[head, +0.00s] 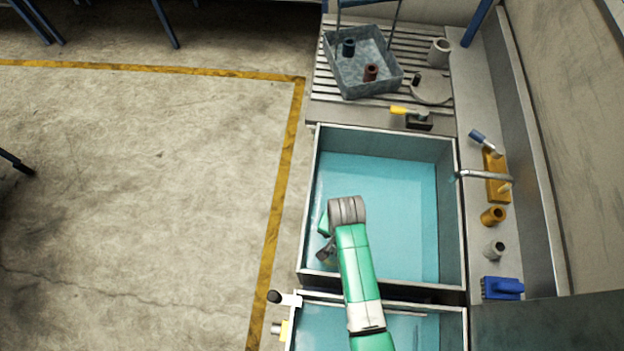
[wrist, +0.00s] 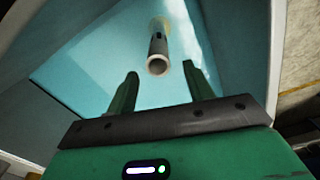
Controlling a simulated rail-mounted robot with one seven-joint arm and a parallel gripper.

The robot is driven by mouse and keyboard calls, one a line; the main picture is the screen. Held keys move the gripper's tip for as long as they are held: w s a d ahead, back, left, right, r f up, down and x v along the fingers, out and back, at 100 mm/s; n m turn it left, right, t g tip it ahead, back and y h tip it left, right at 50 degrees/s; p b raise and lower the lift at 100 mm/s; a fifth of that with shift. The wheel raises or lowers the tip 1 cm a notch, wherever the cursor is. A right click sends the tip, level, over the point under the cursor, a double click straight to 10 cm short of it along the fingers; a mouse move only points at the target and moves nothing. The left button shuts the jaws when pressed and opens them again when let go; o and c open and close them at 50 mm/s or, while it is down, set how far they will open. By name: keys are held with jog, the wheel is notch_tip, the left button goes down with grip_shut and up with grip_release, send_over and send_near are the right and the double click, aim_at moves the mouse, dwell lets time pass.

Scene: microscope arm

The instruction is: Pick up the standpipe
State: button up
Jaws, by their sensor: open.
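In the wrist view the standpipe (wrist: 158,46) is a short tube with a pale, open round end facing the camera, a dark middle and a pale far end. It is in the blue-bottomed basin (wrist: 90,70). My gripper (wrist: 162,84) is open, with its two green fingers spread and nothing between them. The standpipe lies beyond the fingertips, roughly centred between them and apart from them. In the head view my arm reaches over the larger basin (head: 400,180). I cannot make out the standpipe there; my arm may hide it.
The basin walls stand close around my gripper. A second basin (head: 410,330) adjoins at the front. A tap (head: 485,174), a brown cup-like piece (head: 492,216) and a blue block (head: 502,288) line the right ledge. A grey crate (head: 372,90) stands on the slatted drainboard behind.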

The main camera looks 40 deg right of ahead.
jog(key=shift+s+f, duration=0.15)
notch_tip(320, 180, down, 2)
jog(key=shift+s+a, duration=0.15)
jog(key=f+b, duration=0.1)
jog(key=f, duration=0.4)
jog(key=shift+a+f, duration=0.15)
jog(key=shift+a, duration=0.05)
grip_shut()
